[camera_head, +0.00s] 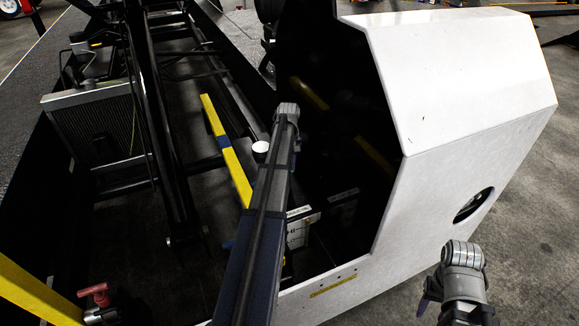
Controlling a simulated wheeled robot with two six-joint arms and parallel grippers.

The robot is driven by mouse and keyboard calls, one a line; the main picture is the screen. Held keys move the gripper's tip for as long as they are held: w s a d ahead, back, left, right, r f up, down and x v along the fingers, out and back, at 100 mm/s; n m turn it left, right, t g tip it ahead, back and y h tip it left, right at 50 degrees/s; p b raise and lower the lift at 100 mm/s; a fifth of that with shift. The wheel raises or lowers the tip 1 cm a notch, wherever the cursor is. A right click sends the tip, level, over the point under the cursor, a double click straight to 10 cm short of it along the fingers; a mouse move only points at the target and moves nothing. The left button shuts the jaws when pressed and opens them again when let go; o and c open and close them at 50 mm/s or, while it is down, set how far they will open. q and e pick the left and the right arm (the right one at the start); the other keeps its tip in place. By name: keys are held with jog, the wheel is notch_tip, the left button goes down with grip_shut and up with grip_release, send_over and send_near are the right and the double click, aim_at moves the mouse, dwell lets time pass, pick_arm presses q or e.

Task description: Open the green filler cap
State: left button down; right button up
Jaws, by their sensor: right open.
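No green filler cap can be made out in the head view. My left gripper is not in view.
The open bay on the left holds black frame bars, a radiator (98,127), a yellow bar (226,150), a round white-topped part (260,149) and a red handle (95,294). Bare concrete floor (540,240) lies to the right of the white panel.

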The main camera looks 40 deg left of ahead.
pick_arm(q)
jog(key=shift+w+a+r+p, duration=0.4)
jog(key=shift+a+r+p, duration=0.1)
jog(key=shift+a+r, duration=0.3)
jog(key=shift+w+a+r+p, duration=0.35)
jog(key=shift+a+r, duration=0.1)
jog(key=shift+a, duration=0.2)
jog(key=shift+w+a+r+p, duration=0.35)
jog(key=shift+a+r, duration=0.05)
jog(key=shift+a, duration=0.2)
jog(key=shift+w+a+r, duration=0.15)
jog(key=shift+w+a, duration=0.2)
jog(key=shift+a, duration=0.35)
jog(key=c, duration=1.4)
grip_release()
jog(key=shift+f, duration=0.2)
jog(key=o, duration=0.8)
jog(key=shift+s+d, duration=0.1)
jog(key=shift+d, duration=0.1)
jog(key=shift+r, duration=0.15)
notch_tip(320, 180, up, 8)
jog(key=p, duration=0.8)
